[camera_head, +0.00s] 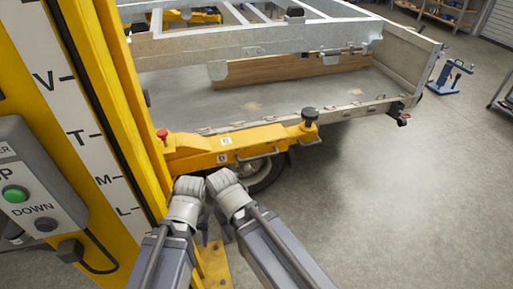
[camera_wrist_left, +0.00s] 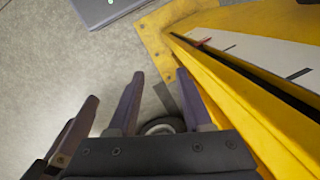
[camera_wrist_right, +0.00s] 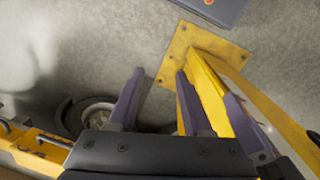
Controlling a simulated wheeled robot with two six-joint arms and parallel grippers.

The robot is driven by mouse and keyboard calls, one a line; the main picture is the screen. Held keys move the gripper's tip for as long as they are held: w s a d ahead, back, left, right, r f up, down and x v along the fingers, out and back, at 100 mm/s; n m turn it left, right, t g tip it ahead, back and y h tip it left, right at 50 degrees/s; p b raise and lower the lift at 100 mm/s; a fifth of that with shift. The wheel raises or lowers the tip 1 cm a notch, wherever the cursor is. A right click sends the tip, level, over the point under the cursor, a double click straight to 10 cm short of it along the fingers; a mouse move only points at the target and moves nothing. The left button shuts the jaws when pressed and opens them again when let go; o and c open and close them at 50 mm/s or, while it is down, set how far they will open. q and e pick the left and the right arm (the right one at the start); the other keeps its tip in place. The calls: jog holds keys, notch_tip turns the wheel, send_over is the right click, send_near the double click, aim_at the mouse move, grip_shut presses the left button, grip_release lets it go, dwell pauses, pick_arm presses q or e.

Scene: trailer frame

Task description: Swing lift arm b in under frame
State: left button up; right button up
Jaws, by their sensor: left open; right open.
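Lift arm b (camera_head: 255,137) is a yellow arm with small white label plates, running right from the yellow lift column to a dark round pad (camera_head: 310,116). It lies along the trailer's near edge, in front of a wheel (camera_head: 262,175). I cannot tell how far under the frame (camera_head: 265,45) it reaches. A yellow arm part (camera_wrist_right: 32,148) shows at the lower left in the right wrist view. My left gripper (camera_wrist_left: 157,78) is open and empty, beside the column. My right gripper (camera_wrist_right: 158,76) is open and empty, close beside the left one. In the head view their fingers are mostly hidden.
The yellow lift column (camera_head: 115,110) and a control box (camera_head: 30,190) with a green button stand close at left. A base plate (camera_wrist_left: 158,50) is on the floor. The trailer bed (camera_head: 240,103) is behind. A blue stand (camera_head: 447,78) is far right. The floor at right is clear.

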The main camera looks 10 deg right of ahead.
aim_at(259, 157)
jog(key=w+f+m+t+y+b, duration=0.3)
jog(key=w+f+m+b, duration=0.15)
jog(key=w+b, duration=0.3)
jog(key=w+f+m+t+y+b, duration=0.25)
jog(key=w+f+b, duration=0.3)
jog(key=w, duration=0.35)
jog(key=w+d+r+m+t+h+b, duration=0.1)
jog(key=w+d+m+t+h+b, duration=0.1)
jog(key=w+d+m+t+b, duration=0.55)
jog(key=w+d+r+m+t+h+b, duration=0.25)
jog(key=w+d+m+b, duration=0.2)
jog(key=d+m, duration=0.4)
jog(key=shift+n+y, duration=0.5)
jog(key=shift+n, duration=0.4)
jog(key=shift+d+b+x, duration=0.2)
jog(key=shift+d+x, duration=0.05)
jog(key=shift+x, duration=1.2)
jog(key=shift+d+b+x, duration=0.15)
jog(key=shift+d+x, duration=0.1)
jog(key=shift+x, duration=1.2)
jog(key=shift+d+b+x, duration=0.2)
jog(key=shift+d+x, duration=0.05)
jog(key=shift+x, duration=1.25)
jog(key=shift+f, duration=0.2)
grip_shut()
